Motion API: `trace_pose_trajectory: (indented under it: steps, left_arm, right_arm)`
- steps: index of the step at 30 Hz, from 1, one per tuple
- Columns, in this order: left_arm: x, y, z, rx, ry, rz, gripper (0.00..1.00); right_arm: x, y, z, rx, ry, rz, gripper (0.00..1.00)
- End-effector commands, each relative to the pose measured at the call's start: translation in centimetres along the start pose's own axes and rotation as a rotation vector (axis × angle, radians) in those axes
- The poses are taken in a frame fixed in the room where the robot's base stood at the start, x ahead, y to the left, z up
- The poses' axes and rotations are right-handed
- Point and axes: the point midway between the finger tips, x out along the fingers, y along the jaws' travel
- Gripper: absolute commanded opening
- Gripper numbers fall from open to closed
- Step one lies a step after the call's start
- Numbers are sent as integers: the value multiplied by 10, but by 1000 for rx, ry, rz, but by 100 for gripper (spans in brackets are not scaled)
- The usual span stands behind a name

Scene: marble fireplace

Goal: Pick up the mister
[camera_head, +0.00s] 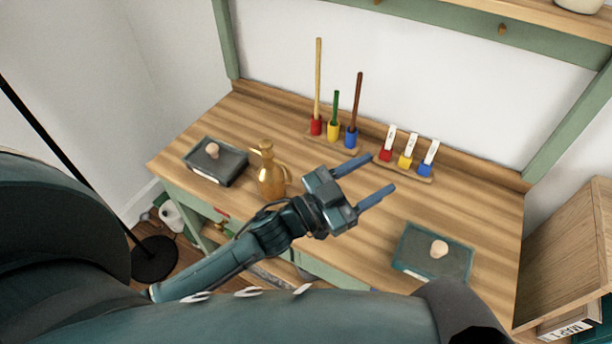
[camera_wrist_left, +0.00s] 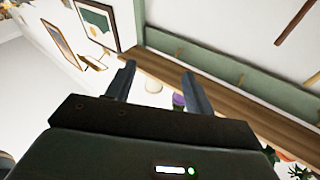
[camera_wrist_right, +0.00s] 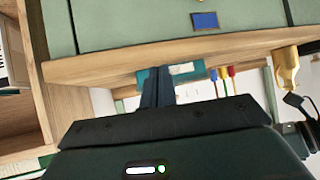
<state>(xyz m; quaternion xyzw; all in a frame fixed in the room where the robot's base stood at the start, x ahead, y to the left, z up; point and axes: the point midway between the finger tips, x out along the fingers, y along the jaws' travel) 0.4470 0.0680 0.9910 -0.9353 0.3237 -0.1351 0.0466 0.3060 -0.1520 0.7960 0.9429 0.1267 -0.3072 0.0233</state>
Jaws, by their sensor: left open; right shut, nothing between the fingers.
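The mister (camera_head: 270,176), an amber, brass-like bottle with a spout and handle, stands upright on the wooden workbench (camera_head: 330,180), left of centre. A yellowish part of it also shows at the right edge of the right wrist view (camera_wrist_right: 287,68). My left gripper (camera_head: 378,176) is open and empty, above the bench to the right of the mister, with its fingers pointing right. Its open fingers also show in the left wrist view (camera_wrist_left: 160,85). My right gripper (camera_wrist_right: 158,78) is shut and empty, below the bench's level in the right wrist view.
A dark tray (camera_head: 225,160) with a small round object lies left of the mister; a similar tray (camera_head: 420,257) lies at front right. Behind are a brush holder (camera_head: 333,140) and a rack (camera_head: 405,168) of white-handled tools. A wooden shelf unit (camera_head: 565,250) stands right.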

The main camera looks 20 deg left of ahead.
Motion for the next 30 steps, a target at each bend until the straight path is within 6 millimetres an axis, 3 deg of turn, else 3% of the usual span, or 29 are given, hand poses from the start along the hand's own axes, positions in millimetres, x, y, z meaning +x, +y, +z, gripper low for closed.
trace_pose_trajectory:
  steps: [1, 3, 5, 8, 11, 14, 17, 21, 24, 27, 30]
  left_arm:
    - [16, 6, -19, 51, 88, 117, 53]
    - [29, 20, -40, 108, 176, 303, 53]
    - [33, 33, -51, 160, 213, 479, 53]
    - [29, 46, -52, 254, 178, 779, 53]
    - [16, 38, -36, 354, 15, 1047, 53]
    - [-2, 2, -14, 452, -267, 1236, 53]
    - [-24, -57, -1, 529, -633, 1309, 53]
    - [-54, -146, -10, 576, -1122, 1220, 53]
    - [-72, -191, -25, 571, -1363, 1107, 53]
    - [-84, -216, -37, 560, -1497, 1022, 53]
    - [-89, -223, -37, 552, -1547, 989, 53]
  right_arm:
    - [3, -1, 0, -3, 8, -3, 0]
    - [4, -2, 1, -5, 12, -8, 0]
    - [5, -3, 1, -8, 16, -12, 0]
    - [6, -5, 2, -13, 23, -19, 0]
    - [7, -8, 5, -17, 27, -26, 0]
    - [8, -11, 8, -16, 28, -33, 0]
    - [8, -13, 9, -14, 34, -38, 0]
    - [8, -14, 9, -15, 43, -41, 0]
    - [9, -14, 9, -17, 47, -43, 0]
    - [9, -14, 8, -18, 51, -44, 0]
    - [8, -14, 5, -20, 55, -45, 0]
